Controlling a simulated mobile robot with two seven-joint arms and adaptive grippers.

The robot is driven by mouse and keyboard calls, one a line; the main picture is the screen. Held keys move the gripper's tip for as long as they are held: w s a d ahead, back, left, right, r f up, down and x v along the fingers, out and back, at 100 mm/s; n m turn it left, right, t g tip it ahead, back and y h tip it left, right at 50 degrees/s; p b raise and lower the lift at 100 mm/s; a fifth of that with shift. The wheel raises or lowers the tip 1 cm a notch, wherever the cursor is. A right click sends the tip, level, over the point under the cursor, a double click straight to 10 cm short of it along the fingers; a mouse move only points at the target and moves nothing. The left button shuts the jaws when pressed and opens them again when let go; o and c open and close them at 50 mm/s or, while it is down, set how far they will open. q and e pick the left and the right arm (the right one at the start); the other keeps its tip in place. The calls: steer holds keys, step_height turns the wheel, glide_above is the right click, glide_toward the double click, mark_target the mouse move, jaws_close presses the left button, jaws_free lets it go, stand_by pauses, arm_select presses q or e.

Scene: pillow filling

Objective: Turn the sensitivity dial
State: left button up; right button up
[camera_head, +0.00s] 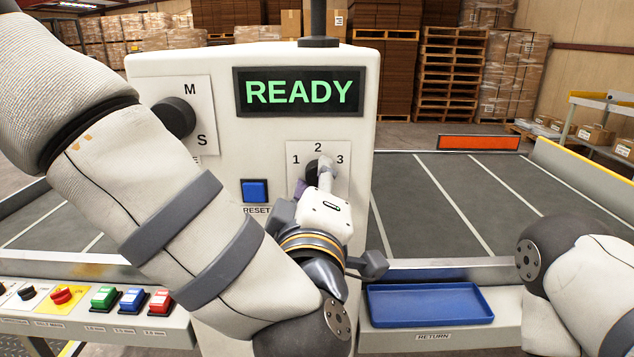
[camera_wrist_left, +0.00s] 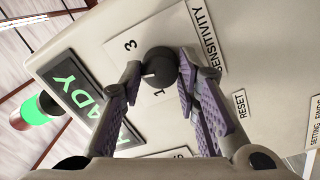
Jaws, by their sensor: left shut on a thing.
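The sensitivity dial (camera_head: 311,172) is a dark round knob on a white plate marked 1, 2 and 3, on the front of the pale machine cabinet. In the left wrist view the dial (camera_wrist_left: 160,63) sits between the two fingers, beside the word SENSITIVITY. My left gripper (camera_head: 321,176) is shut on the dial; its purple-grey finger pads also show in the left wrist view (camera_wrist_left: 161,82). The gripper partly hides the dial in the head view, and I cannot tell exactly which number it points to. My right gripper is out of view.
A display (camera_head: 300,92) above the dial reads READY. A blue RESET button (camera_head: 255,190) is left of the dial, and a black M/S knob (camera_head: 174,117) is at upper left. An empty blue tray (camera_head: 428,290) and coloured buttons (camera_head: 132,299) are below. A grey conveyor (camera_head: 470,200) extends right.

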arm_select(q)
steer(key=shift+n, duration=1.4)
steer(key=shift+r, duration=0.1)
steer(key=o, duration=1.2)
steer(key=shift+w, duration=0.1)
steer(key=shift+c, duration=0.2)
steer(key=s, duration=1.2)
steer(key=shift+a+f, duration=0.2)
steer(key=shift+f, duration=0.2)
